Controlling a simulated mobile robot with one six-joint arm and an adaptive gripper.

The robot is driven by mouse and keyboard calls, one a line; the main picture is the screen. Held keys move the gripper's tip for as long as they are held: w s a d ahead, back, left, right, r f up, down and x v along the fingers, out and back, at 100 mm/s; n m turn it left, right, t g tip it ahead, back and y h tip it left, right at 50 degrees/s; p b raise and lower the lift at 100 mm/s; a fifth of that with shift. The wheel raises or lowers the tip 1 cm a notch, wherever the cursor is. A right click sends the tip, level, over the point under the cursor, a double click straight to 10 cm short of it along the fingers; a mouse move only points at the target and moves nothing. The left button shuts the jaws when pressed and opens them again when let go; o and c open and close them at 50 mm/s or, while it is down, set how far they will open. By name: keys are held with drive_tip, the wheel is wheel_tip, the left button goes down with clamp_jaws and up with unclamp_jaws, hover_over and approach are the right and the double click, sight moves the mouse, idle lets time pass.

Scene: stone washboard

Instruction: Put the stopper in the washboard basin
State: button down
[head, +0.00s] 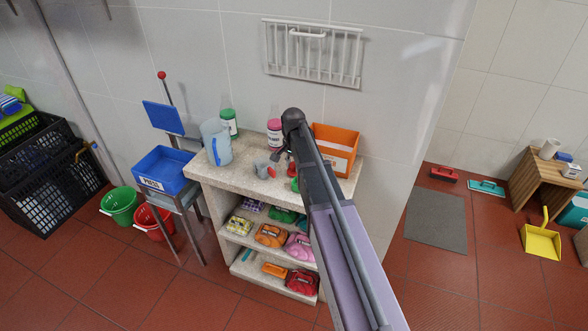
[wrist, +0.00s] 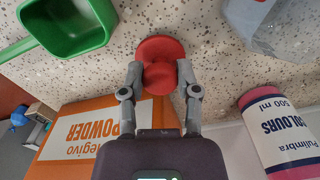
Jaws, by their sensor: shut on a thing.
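The red stopper (wrist: 160,52) is round, with a wide disc and a smaller knob. It lies over the speckled stone top in the wrist view. My gripper (wrist: 160,76) is shut on its knob, one grey finger on each side. I cannot tell whether the disc touches the stone. In the head view my gripper (head: 282,158) is low over the stone top, beside a small grey cup, and partly behind my arm. A red spot there cannot be surely told as the stopper. I cannot make out a washboard basin in either view.
A blue jug (head: 216,142) stands left on the stone top (head: 225,178). A blue tub (head: 163,169) stands further left.

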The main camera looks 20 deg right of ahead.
sight(293, 164)
drive_tip(key=shift+f, duration=0.25)
drive_tip(key=shift+c, duration=1.7)
unclamp_jaws()
drive_tip(key=shift+r, duration=0.15)
wheel_tip(293, 164, up, 12)
drive_tip(key=p, duration=1.2)
